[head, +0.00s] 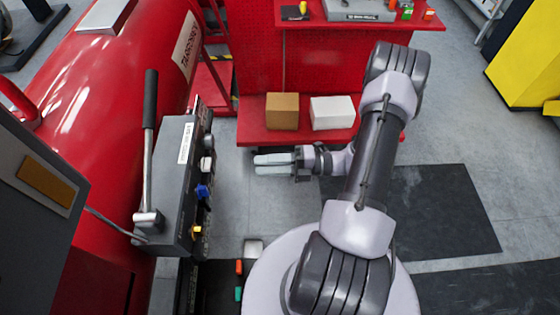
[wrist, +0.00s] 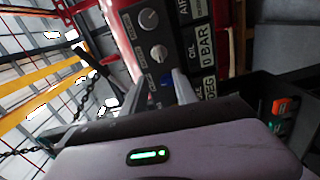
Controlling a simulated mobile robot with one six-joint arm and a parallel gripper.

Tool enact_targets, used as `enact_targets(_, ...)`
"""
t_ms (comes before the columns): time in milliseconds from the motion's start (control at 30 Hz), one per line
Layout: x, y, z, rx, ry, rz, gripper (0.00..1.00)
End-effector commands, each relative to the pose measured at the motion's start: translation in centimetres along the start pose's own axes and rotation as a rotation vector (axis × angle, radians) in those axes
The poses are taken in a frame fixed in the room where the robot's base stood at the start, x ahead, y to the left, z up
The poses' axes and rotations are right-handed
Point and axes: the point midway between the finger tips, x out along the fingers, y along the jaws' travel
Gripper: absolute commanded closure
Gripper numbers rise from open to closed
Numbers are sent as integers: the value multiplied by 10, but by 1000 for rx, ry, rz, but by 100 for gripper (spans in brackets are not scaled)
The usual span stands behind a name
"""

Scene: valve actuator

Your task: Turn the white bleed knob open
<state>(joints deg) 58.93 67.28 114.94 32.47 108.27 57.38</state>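The dark valve actuator box (head: 178,185) stands at the left in the head view, with a column of knobs on its right face. Two pale knobs (head: 207,141) (head: 206,163) sit above a blue knob (head: 202,191) and a yellow one (head: 197,231). I cannot read which pale knob is the bleed knob. In the wrist view two whitish round knobs (wrist: 148,18) (wrist: 158,52) show on the dark panel, beyond my fingers. My gripper (head: 256,164) points left at the panel, well apart from it. Its fingers are apart and empty in the wrist view (wrist: 160,80).
A long-handled lever (head: 150,120) rises from the box's left side. A red bench shelf (head: 255,115) with a brown box (head: 282,110) and a white box (head: 333,112) stands behind my gripper. The floor between gripper and panel is clear.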

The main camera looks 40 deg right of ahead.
Motion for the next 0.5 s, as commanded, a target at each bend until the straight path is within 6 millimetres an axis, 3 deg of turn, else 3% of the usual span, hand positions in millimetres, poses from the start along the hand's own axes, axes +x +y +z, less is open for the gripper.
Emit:
enact_targets(100, -26, 1, 0, 0, -2, 0, 65)
enact_targets(200, -37, 0, 0, 0, 0, 0, 65)
enact_targets(500, -42, -1, 0, 1, 1, 0, 65)
